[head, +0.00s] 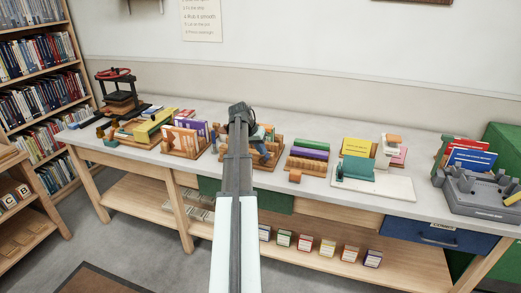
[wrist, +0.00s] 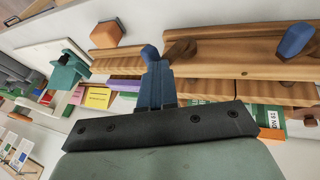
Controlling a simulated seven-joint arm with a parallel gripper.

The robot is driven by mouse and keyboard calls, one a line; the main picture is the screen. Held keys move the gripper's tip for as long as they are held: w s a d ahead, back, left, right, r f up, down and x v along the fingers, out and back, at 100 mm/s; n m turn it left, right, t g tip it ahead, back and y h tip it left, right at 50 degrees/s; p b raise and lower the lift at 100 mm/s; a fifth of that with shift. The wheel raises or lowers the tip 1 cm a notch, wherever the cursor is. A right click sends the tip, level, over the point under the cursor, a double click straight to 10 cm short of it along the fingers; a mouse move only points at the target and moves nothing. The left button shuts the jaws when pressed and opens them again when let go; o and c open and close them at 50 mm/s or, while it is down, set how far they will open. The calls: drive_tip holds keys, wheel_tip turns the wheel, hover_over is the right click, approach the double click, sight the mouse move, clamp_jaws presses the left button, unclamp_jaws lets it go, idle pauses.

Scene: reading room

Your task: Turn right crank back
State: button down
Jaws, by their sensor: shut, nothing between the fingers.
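A wooden press-like device (head: 264,162) stands on the bench, partly hidden behind my arm in the head view. In the wrist view its light wood beams (wrist: 225,62) run across the top. One crank there has a dark wooden hub (wrist: 183,50) and a blue knob (wrist: 150,53); it is on the orange block's side, which is the right side in the head view. The other crank's blue knob (wrist: 297,41) is at the right of the wrist view. My gripper (wrist: 153,68) is shut and empty, its fingertips right at the first knob. I cannot tell whether they touch.
An orange block (wrist: 119,32) and a teal tool (wrist: 68,74) lie beside the device. Book stands (head: 186,138) are to the left; a grey pegged tray (head: 478,194) is at the far right. The bench (head: 430,205) has some bare room along its front edge.

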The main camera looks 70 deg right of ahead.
drive_tip(key=shift+s+f+t, duration=0.25)
drive_tip(key=shift+s+t, duration=0.9)
drive_tip(key=shift+t, duration=0.05)
drive_tip(key=shift+s+f+m+t, duration=0.15)
drive_tip(key=shift+s+f+t, duration=0.15)
drive_tip(key=shift+s+t, duration=0.2)
drive_tip(key=shift+s+f+m+t, duration=0.15)
drive_tip(key=shift+s+f+t, duration=0.1)
drive_tip(key=shift+s+t, duration=0.2)
drive_tip(key=shift+s, duration=0.1)
drive_tip(key=w+r, duration=0.1)
drive_tip(key=r, duration=0.1)
drive_tip(key=w+r, duration=0.1)
drive_tip(key=shift+w+d+r, duration=0.1)
drive_tip(key=shift+w+r, duration=0.05)
drive_tip(key=shift+r, duration=0.25)
drive_tip(key=s+v, duration=0.1)
drive_tip(key=v, duration=0.8)
drive_tip(key=shift+a+r, duration=0.25)
